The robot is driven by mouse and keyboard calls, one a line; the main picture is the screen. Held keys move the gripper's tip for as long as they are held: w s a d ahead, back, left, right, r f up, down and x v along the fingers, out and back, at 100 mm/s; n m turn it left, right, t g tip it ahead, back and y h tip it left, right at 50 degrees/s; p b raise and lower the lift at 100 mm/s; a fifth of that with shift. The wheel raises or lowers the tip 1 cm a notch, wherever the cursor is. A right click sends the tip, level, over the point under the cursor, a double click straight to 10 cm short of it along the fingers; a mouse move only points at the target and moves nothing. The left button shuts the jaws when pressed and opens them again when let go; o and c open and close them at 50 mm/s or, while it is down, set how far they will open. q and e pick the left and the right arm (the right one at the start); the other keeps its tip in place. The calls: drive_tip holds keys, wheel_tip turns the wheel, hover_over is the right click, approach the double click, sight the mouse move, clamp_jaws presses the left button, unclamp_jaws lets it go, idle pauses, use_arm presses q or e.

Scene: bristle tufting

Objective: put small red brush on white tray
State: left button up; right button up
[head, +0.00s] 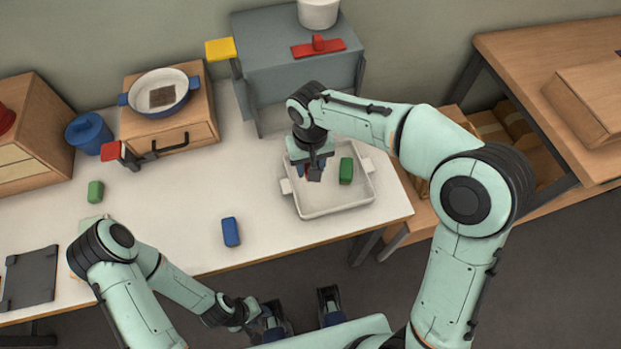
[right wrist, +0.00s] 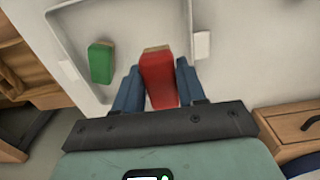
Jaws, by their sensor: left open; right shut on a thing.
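The small red brush (right wrist: 158,78) is held between the blue fingers of my right gripper (right wrist: 157,92), with a tan strip at its far end. In the head view my right gripper (head: 314,173) is over the left part of the white tray (head: 330,210), and only a bit of red shows between its fingers. Whether the brush touches the tray floor I cannot tell. A green brush (head: 346,170) is in the tray to the right of the gripper; it also shows in the right wrist view (right wrist: 101,62). My left gripper (head: 276,322) is open, low in front of the table.
A blue block (head: 231,232) and a green block (head: 95,191) lie on the white table. A dark plate (head: 30,277) is at the left. A wooden box with a blue-white dish (head: 160,92) and a grey stand (head: 290,65) are behind.

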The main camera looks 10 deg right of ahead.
sight(310, 187)
drive_tip(key=shift+f+b, duration=0.35)
drive_tip(key=shift+f, duration=3.15)
drive_tip(key=shift+f, duration=0.1)
drive_tip(key=o, duration=1.1)
drive_tip(key=shift+c, duration=0.2)
wheel_tip(310, 187, up, 12)
drive_tip(key=shift+r+p, duration=0.15)
drive_tip(key=shift+p, duration=0.65)
